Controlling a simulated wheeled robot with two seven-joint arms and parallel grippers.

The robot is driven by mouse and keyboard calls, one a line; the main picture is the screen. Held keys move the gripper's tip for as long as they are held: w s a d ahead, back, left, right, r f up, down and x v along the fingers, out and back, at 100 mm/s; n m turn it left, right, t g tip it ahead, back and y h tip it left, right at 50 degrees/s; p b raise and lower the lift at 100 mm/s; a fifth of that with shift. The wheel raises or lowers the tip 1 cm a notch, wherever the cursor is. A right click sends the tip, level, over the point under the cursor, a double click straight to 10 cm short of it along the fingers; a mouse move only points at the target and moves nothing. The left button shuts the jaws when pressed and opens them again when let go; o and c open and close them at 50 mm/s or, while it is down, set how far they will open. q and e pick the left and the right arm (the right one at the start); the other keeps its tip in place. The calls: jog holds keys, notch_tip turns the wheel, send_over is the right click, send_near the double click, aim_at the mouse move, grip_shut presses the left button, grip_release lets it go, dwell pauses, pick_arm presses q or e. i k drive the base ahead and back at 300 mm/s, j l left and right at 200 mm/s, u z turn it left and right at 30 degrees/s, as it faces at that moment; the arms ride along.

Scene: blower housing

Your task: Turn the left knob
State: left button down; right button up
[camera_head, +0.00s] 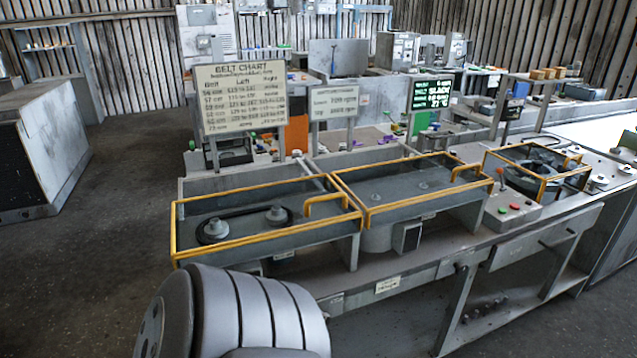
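I cannot tell for sure which part is the left knob. The left yellow-framed bay (262,192) of the bench holds two round grey pulleys, a larger one (214,230) with a dark belt and a smaller one (277,215). A small pale round knob-like part (297,153) stands at the back edge of this bay. More small knob-like parts (598,180) sit on the bench at the right. Neither gripper shows; a grey ribbed arm part of mine fills the bottom, left of centre, and hides some of the bench front.
A second yellow-framed bay (405,187) adjoins on the right, then a button box (512,210) with red and green buttons and a framed blower housing (540,172). A belt chart sign (241,97) stands behind. A grey cabinet (45,150) is at left, with clear floor between.

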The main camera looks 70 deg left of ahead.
aim_at(326, 317)
jog(key=k+j+u, duration=0.1)
jog(key=u, duration=1.9)
jog(key=i+j, duration=0.05)
